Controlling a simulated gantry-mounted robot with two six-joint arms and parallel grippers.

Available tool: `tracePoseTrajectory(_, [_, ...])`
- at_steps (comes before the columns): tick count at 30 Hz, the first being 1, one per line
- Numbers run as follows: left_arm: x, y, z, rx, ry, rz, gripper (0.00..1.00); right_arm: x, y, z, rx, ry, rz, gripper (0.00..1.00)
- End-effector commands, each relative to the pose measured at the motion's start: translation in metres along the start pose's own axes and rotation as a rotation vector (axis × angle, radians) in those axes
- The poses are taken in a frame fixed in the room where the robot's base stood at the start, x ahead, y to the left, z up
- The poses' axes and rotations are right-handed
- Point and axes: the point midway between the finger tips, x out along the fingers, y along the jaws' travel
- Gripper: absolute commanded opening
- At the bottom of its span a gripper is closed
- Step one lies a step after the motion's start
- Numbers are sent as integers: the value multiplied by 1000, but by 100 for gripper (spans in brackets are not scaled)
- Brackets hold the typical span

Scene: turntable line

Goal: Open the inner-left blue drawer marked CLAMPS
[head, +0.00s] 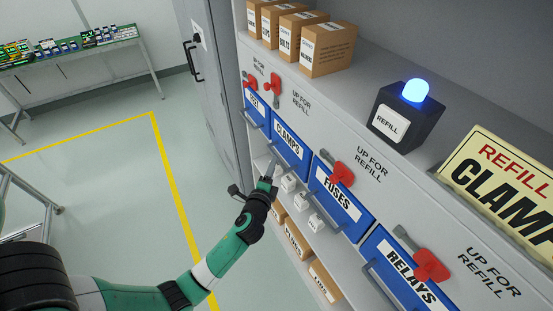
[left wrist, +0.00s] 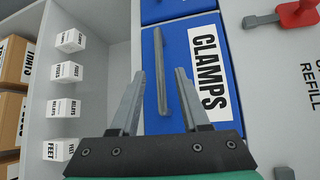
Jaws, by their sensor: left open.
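The blue CLAMPS drawer (head: 290,142) sits in the grey cabinet front between the FEET and FUSES drawers and looks shut. It also fills the middle of the left wrist view (left wrist: 211,105), with its grey bar handle (left wrist: 161,75) standing out from the face. My left gripper (head: 270,172) is at the lower part of this drawer in the head view. In the left wrist view the open fingers (left wrist: 158,88) lie on either side of the handle, with gaps visible on both sides. Whether the fingers are deep enough around it is hard to tell. My right gripper is not seen.
Blue FUSES (head: 339,196) and RELAYS (head: 405,280) drawers flank to the right, with red levers (head: 343,174) above. A refill box with a lit blue lamp (head: 416,91) and a REFILL CLAMPS sign (head: 505,185) stand on top. Small white boxes (head: 289,182) sit on the shelf below.

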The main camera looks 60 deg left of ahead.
Motion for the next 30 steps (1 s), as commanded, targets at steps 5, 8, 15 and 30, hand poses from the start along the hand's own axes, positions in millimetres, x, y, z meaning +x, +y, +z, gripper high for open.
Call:
tracePoseTrajectory(5, [37, 2, 0, 1, -2, 0, 46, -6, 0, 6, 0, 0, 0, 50])
tracePoseTrajectory(8, [49, 1, 0, 0, -1, 0, 46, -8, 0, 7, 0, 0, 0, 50])
tracePoseTrajectory(15, [56, 0, 0, 1, 1, 0, 46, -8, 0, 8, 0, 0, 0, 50])
tracePoseTrajectory(30, [55, 0, 0, 1, 1, 0, 0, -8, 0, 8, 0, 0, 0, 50])
